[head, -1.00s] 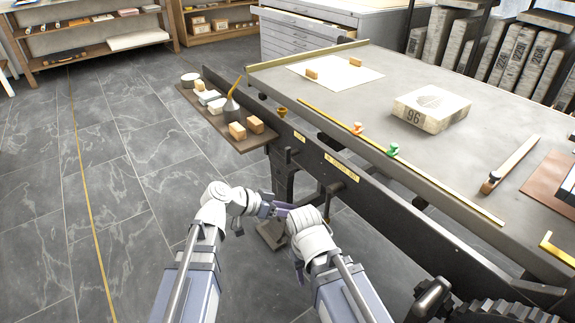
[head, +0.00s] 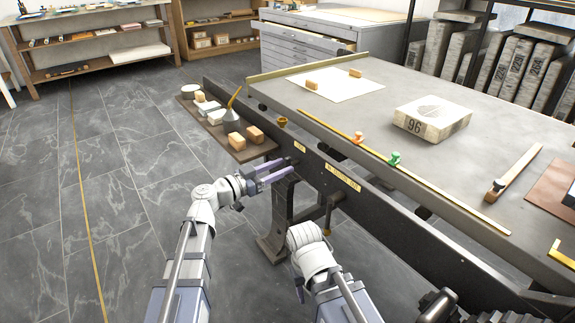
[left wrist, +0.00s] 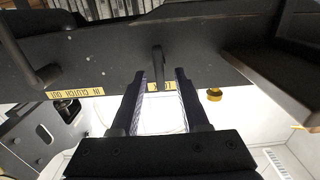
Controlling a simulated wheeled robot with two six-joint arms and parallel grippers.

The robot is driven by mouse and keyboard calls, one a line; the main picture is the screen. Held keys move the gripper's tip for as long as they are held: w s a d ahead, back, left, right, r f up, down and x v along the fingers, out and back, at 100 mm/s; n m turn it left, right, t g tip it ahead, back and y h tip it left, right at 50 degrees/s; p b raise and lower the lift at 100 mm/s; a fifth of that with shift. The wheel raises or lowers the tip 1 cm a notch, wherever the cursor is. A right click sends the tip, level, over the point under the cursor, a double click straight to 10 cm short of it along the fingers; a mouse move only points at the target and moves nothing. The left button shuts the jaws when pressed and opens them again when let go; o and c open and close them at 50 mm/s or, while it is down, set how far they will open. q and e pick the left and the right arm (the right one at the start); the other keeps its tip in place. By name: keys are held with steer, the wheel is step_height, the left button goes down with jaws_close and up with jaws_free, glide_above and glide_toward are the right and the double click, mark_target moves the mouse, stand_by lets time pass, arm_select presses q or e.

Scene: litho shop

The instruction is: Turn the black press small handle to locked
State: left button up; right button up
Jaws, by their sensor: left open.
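The black press (head: 385,207) runs along the near side of the stone-topped bed. Its small black handle (left wrist: 158,58) shows in the left wrist view, hanging from the dark rail over a yellow plate (left wrist: 160,87) that is partly covered by my finger. My left gripper (head: 288,168) is open at the rail. In the left wrist view its two fingers (left wrist: 161,80) stand on either side of the small handle, with gaps beside it; contact cannot be made out. In the head view the handle is hard to pick out. My right gripper is hidden beyond its wrist.
A larger crank handle (head: 328,212) hangs below the clutch plate (head: 342,172), right of my left gripper. A side shelf (head: 246,152) with blocks and a funnel-like can (head: 231,111) lies just behind it. The floor at left is clear.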

arm_select(q)
steer(key=shift+x, duration=1.45)
jaws_close()
